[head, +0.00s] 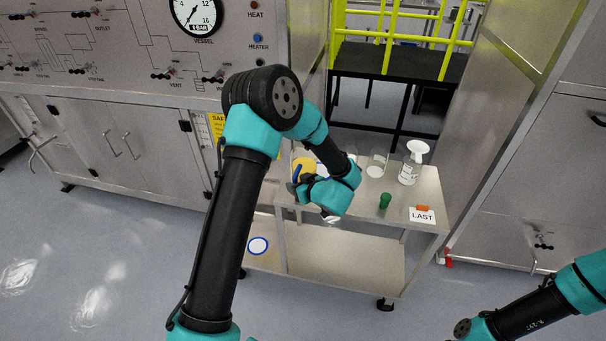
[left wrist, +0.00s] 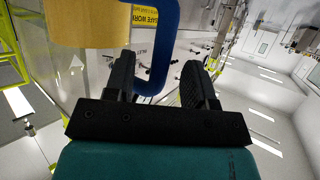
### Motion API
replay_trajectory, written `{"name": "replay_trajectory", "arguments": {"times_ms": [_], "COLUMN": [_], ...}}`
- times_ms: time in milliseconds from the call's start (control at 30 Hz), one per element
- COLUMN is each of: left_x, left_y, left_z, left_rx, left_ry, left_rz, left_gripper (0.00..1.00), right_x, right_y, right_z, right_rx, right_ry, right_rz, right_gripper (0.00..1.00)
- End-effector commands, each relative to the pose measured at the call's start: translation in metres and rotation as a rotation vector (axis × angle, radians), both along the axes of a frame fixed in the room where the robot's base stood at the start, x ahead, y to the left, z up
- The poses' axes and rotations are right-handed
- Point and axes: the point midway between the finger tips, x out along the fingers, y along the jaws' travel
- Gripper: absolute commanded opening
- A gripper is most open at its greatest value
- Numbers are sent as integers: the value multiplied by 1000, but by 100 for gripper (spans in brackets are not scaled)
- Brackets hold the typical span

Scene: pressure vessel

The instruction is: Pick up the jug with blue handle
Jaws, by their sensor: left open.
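The jug has a yellow body (head: 304,163) and a blue handle (head: 297,172). It stands on the steel cart's top, partly hidden behind my left gripper (head: 303,188). In the left wrist view the yellow body (left wrist: 85,22) is at the top left, and the blue handle (left wrist: 160,50) comes down between the two black fingers (left wrist: 157,75). The fingers are open, one on each side of the handle, with gaps visible. My right arm enters at the lower right of the head view; its gripper is out of frame.
A blue-ringed disc (head: 258,245) is on the lower shelf. Steel cabinets flank the cart.

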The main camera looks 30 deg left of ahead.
Motion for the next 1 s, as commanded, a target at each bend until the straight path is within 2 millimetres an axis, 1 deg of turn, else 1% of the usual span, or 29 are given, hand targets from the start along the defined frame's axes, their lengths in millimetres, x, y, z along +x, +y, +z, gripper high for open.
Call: {"name": "replay_trajectory", "arguments": {"times_ms": [33,100,200,667,1000], "left_x": [2,4,6,6,6], "left_y": [6,11,15,15,15], "left_z": [-3,-6,-7,-7,-7], "left_rx": [0,1,1,0,0], "left_ry": [1,2,2,1,1], "left_rz": [3,1,0,0,0], "left_gripper": [50,50,50,49,17], "right_x": [0,0,0,0,0], "right_y": [0,0,0,0,0], "right_z": [0,0,0,0,0], "right_rx": [0,0,0,0,0], "right_ry": [0,0,0,0,0], "right_rz": [0,0,0,0,0], "right_gripper": [64,64,64,64,64]}}
